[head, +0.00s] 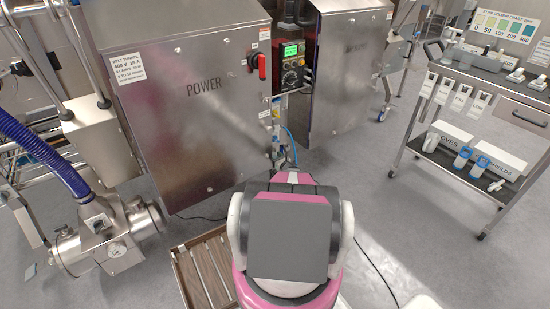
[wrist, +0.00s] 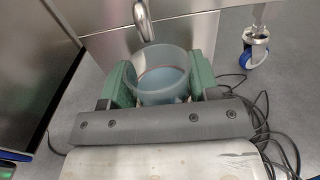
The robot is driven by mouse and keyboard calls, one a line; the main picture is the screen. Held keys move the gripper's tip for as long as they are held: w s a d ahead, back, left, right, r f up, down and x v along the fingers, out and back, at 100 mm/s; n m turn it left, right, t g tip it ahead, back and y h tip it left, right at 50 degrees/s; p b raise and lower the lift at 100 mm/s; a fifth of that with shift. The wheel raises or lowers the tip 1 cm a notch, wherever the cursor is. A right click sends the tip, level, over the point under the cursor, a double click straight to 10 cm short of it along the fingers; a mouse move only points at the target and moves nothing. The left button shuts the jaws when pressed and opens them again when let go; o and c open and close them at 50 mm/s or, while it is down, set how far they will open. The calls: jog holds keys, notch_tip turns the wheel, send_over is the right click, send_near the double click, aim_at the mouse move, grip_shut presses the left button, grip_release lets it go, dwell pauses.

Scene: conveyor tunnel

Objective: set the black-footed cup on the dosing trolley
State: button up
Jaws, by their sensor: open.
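In the wrist view a clear, round-rimmed cup (wrist: 163,78) with pale blue contents or a pale blue base stands between the two green pads of my gripper (wrist: 162,82). The gripper is open around it, with a pad on either side. The cup's foot is hidden, so I cannot tell its colour. A curved metal spout (wrist: 141,20) hangs just beyond the cup's rim. In the head view my arm hides the gripper and the cup. A grey trolley (head: 526,114), apparently the dosing trolley, stands at the right, away from my arm.
A steel POWER cabinet (head: 200,120) and a second cabinet (head: 345,75) stand ahead. A slatted wooden crate (head: 205,275) lies near my base. Loose black cables (wrist: 270,120) lie on the floor at right. The trolley carries bottles, boxes and a colour chart (head: 503,25). Floor before it is clear.

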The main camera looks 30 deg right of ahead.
jog(key=o, duration=0.4)
jog(key=shift+c, duration=0.2)
jog(key=s, duration=1)
jog(key=shift+d, duration=0.45)
jog(key=shift+o, duration=0.6)
jog(key=shift+s, duration=0.25)
jog(key=shift+w+a+r, duration=0.15)
jog(key=shift+w+r, duration=0.15)
jog(key=shift+w, duration=1.45)
jog(key=shift+w+a+r, duration=0.15)
jog(key=shift+w+r, duration=0.1)
jog(key=shift+w, duration=1.55)
jog(key=shift+w+a+r, duration=0.15)
jog(key=shift+w+r, duration=0.15)
jog(key=shift+w, duration=1.45)
